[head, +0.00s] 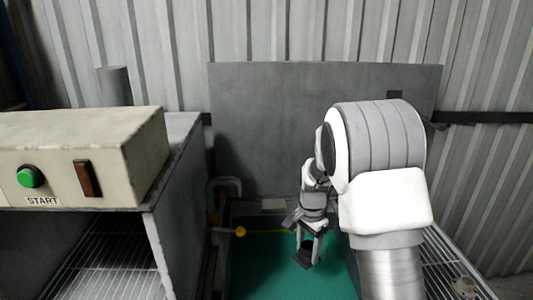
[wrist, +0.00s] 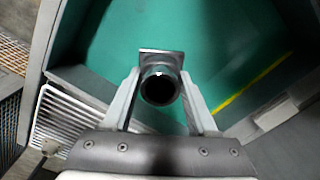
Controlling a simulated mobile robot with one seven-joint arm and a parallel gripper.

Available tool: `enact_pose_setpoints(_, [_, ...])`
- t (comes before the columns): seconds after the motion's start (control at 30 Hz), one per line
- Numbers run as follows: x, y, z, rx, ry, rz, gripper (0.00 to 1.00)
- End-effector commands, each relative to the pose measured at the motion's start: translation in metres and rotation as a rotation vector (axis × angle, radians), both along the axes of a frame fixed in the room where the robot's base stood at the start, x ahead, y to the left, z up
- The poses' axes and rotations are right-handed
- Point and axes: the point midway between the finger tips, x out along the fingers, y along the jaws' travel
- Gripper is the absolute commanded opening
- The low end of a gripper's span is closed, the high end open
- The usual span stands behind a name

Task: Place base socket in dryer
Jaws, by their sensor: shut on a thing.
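My gripper (head: 307,252) is shut on the base socket (wrist: 162,65), a grey piece with a square flange and a round dark-bored tube. In the wrist view the socket sits between the two fingertips of my gripper (wrist: 160,88). It hangs over an open tub with a teal floor (head: 265,270); in the head view it is small and dark. At left stands a beige and grey machine (head: 90,140) with a green button, a START label and an open front with a wire rack (head: 110,275). It may be the dryer; no label confirms this.
A grey upright panel (head: 270,130) stands behind the tub. A yellow bar with a round knob (head: 240,232) crosses the tub's back. At right is a wire rack (head: 440,265) with a small grey item (head: 465,286). The machine's side wall (head: 180,220) stands left of the tub.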

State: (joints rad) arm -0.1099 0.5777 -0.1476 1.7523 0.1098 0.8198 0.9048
Motion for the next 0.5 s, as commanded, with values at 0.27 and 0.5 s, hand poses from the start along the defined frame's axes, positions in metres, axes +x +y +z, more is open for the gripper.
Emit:
enact_pose_setpoints(0.27, [-0.018, 0.000, -0.009, 0.001, -0.001, 0.237, 0.00])
enact_pose_setpoints(0.5, [-0.039, 0.001, -0.019, 0.002, 0.000, 0.504, 0.00])
